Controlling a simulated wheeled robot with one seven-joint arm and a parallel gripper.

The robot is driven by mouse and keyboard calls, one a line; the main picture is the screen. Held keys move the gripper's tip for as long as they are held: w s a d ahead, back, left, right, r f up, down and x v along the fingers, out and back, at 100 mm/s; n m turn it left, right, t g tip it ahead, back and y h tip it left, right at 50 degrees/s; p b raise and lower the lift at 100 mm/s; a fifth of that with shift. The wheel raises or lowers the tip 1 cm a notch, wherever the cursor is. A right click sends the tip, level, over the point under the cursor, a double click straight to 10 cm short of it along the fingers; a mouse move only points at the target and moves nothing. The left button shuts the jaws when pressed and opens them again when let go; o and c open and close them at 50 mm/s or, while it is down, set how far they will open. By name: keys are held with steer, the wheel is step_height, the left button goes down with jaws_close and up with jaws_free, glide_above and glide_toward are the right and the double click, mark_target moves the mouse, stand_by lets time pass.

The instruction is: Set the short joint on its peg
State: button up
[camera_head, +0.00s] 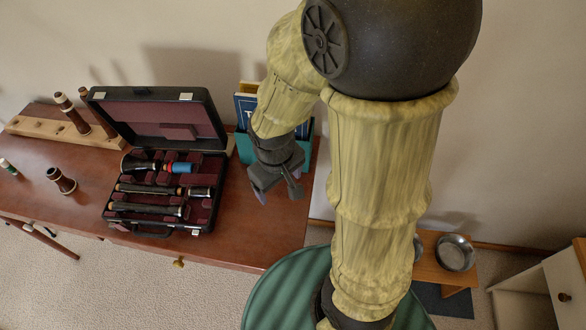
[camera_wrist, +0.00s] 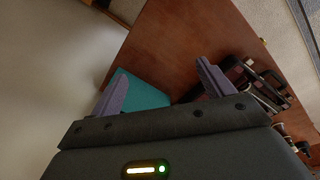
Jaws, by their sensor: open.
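A pale wooden peg rack (camera_head: 45,132) lies at the back left of the table. A dark reddish-brown joint with white bands (camera_head: 71,112) stands on it, and a slimmer brown upright piece (camera_head: 98,115) rises beside it. A short dark piece with pale rings (camera_head: 62,181) is on the table in front of the rack. I cannot tell for sure which piece is the short joint. My gripper (camera_head: 277,188) is open and empty above the table's right end, apart from these pieces. Its two lilac fingers (camera_wrist: 163,88) show spread in the wrist view.
An open black case (camera_head: 150,232) with several dark instrument parts stands mid-table; its raised lid (camera_head: 160,110) is behind. A teal holder (camera_head: 245,147) with a blue book stands at the back right, also in the wrist view (camera_wrist: 146,94). A small piece (camera_head: 8,166) sits at far left.

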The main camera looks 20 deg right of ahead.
steer(key=d+r+m, duration=0.1)
steer(key=m, duration=0.1)
steer(key=d+r+m+t, duration=0.1)
steer(key=d+m, duration=0.1)
steer(key=shift+w+d+r+y, duration=0.1)
steer(key=shift+r+y, duration=0.25)
steer(key=shift+y, duration=0.05)
step_height(320, 180, up, 6)
steer(key=p, duration=0.5)
steer(key=shift+f+p, duration=0.25)
steer(key=shift+p, duration=0.05)
stand_by(0.5)
